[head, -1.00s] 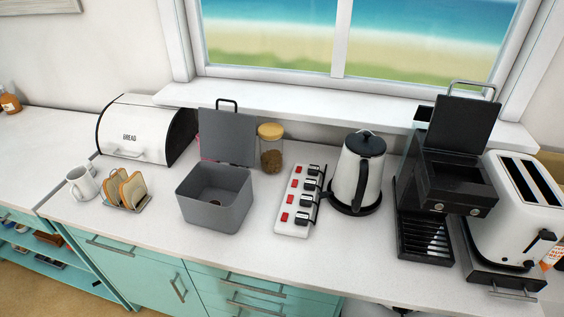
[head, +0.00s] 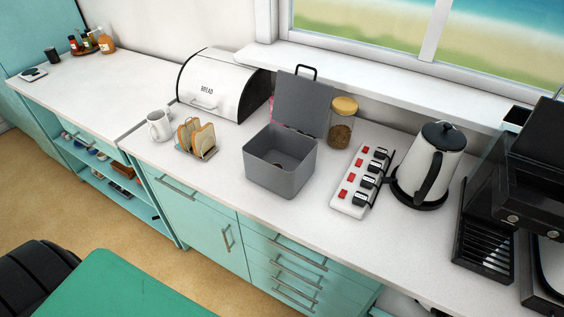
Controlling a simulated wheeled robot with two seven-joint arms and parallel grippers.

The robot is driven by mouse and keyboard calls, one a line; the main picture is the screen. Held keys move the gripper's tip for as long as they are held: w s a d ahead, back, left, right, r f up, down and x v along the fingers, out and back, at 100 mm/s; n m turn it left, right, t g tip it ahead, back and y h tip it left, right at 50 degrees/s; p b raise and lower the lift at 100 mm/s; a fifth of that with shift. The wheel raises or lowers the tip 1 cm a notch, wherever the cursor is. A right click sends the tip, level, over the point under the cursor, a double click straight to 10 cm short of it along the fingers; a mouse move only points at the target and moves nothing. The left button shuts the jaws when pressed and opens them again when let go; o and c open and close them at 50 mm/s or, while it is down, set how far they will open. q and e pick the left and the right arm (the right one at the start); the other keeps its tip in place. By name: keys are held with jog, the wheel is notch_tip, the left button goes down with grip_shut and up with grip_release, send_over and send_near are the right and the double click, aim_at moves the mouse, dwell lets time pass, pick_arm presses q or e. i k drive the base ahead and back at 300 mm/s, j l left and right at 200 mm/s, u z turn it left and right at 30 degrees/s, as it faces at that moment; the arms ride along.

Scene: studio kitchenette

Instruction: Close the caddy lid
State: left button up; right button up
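The caddy (head: 280,177) is a grey square bin on the white counter, seen in the head view right of the toast rack. Its grey lid (head: 303,104) stands open, raised upright at the back edge, with a black loop handle (head: 306,71) on top. Neither of my grippers is in view.
Left of the caddy are a toast rack (head: 197,141), a white mug (head: 160,125) and a bread bin (head: 222,86). A jar (head: 341,122) stands behind right. A power strip (head: 360,181), kettle (head: 428,165) and coffee machine (head: 490,232) are to the right. Counter (head: 230,185) in front is clear.

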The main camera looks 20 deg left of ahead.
aim_at(302, 104)
jog(key=i+j+z, duration=0.1)
jog(key=j+z, duration=0.65)
jog(key=i+l, duration=0.05)
